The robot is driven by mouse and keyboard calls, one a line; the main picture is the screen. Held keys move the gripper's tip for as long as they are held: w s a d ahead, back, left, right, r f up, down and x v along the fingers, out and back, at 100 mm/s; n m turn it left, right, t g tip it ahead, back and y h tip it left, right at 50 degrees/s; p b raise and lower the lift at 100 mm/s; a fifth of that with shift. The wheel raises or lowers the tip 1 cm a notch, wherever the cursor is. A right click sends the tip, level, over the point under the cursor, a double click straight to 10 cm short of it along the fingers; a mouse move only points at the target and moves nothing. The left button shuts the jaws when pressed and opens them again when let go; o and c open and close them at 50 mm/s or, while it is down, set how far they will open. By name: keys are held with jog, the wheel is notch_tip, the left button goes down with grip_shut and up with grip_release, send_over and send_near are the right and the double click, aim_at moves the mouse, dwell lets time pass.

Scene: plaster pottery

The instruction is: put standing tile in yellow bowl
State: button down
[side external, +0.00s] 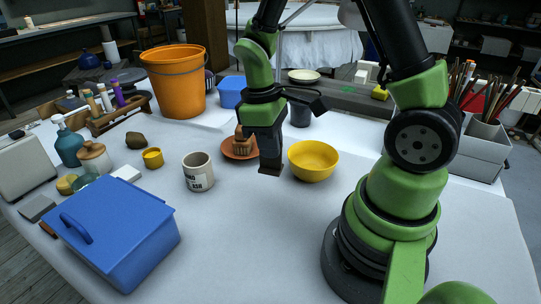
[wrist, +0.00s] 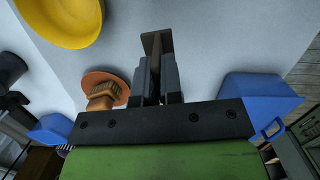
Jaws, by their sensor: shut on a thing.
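My gripper (side external: 270,157) is shut on a dark brown tile (side external: 270,171), whose lower end sticks out below the fingers. In the wrist view the tile (wrist: 156,44) shows upright between the fingertips (wrist: 157,66), its middle partly hidden by them. The tile appears held above the white table, just left of the yellow bowl (side external: 314,162) in the side view. The bowl also shows at the upper left of the wrist view (wrist: 72,24). It stands upright, and its inside looks empty.
An orange saucer (side external: 229,153) with a brown brush-like block (side external: 241,142) on it stands behind my gripper. A white mug (side external: 198,172), a blue lidded box (side external: 115,232) and an orange bucket (side external: 174,84) stand to the left. The front middle of the table is clear.

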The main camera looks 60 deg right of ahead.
jog(key=s+d+r+m, duration=0.1)
jog(key=s+d+r, duration=0.15)
jog(key=d, duration=0.45)
jog(key=s+d+r+m, duration=0.1)
jog(key=d+r, duration=0.2)
jog(key=d, duration=0.4)
jog(key=shift+s+f, duration=0.2)
jog(key=shift+f, duration=5.45)
jog(key=c, duration=1.2)
grip_release()
